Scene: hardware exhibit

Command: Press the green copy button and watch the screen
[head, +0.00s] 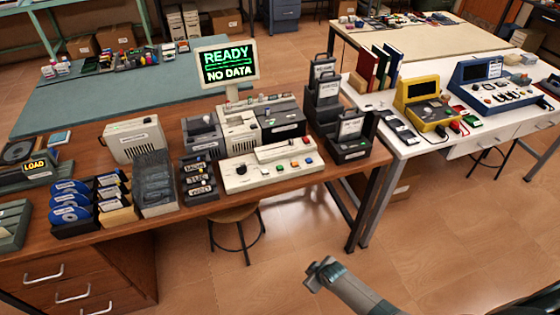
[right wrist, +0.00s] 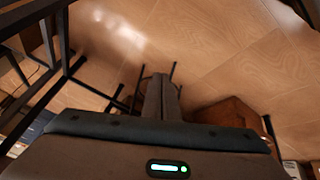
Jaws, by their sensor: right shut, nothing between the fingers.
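The screen (head: 228,63) stands upright at the back of the brown wooden bench and reads "READY" and "NO DATA" in green. In front of it is a pale control panel (head: 236,184) with a black knob at its left and a row of small coloured buttons along its front. The buttons are too small for me to tell surely which is the green copy button. My right gripper (head: 322,268) is shut and empty, in front of the bench and apart from the panel. In the right wrist view its fingers (right wrist: 162,97) are together over the floor. My left gripper is out of view.
A stool (head: 238,214) stands under the bench's front edge. Blue discs (head: 70,202), a grey rack (head: 155,190) and dark card holders crowd the bench left of the panel. A white table (head: 400,147) with yellow and blue consoles stands at right. The floor around my gripper is open.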

